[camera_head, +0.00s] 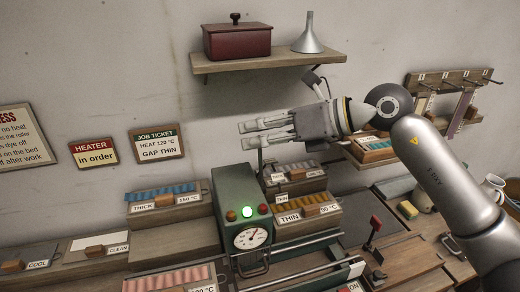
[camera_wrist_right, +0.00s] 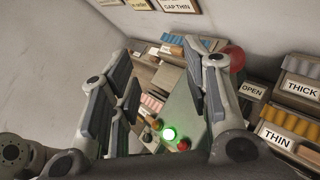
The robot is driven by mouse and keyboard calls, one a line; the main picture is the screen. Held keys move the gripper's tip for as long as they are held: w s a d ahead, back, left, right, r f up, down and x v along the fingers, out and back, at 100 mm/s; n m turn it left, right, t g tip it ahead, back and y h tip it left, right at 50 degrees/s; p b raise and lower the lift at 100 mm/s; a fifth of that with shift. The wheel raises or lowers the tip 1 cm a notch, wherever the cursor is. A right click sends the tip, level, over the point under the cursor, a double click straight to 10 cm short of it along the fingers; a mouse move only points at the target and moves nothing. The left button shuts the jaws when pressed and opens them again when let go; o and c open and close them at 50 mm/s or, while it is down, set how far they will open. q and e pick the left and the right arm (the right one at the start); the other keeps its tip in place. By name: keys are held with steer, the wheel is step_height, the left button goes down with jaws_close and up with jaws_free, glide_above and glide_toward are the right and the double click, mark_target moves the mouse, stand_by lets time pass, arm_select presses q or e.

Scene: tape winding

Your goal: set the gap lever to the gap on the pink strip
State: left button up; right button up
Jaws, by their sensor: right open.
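My right gripper (camera_head: 262,134) is open and empty, pointing left above the green machine (camera_head: 228,207). In the right wrist view its fingers (camera_wrist_right: 160,100) stand wide apart. A red rounded knob (camera_wrist_right: 237,57) shows beside the right-hand finger; whether they touch is unclear. An "OPEN" plate (camera_wrist_right: 252,92) is near it. In the head view a thin upright stem (camera_head: 261,158) shows just below the fingers; its top is hidden. I cannot tell if it is the gap lever. A pinkish strip (camera_head: 461,113) hangs on the right wall rack. My left gripper is not in view.
The job ticket (camera_head: 158,143) reads "HEAT 120 °C, GAP THIN". Bins of coloured pieces, including pink (camera_head: 168,279) and orange (camera_head: 302,200), surround the machine. A red-topped lever (camera_head: 375,223) stands at right. A shelf (camera_head: 268,62) holds a red box and funnel.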

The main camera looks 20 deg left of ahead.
mark_target(260, 149)
steer(key=w+d+t+h, duration=0.2)
steer(key=w+d+h, duration=0.2)
steer(key=d+h, duration=0.1)
steer(key=p+x, duration=0.4)
steer(key=x, duration=0.6)
steer(key=shift+s+a+f, duration=0.1)
steer(key=shift+f, duration=0.1)
steer(key=shift+a+f, duration=0.25)
steer(key=shift+f, duration=0.1)
jaws_close()
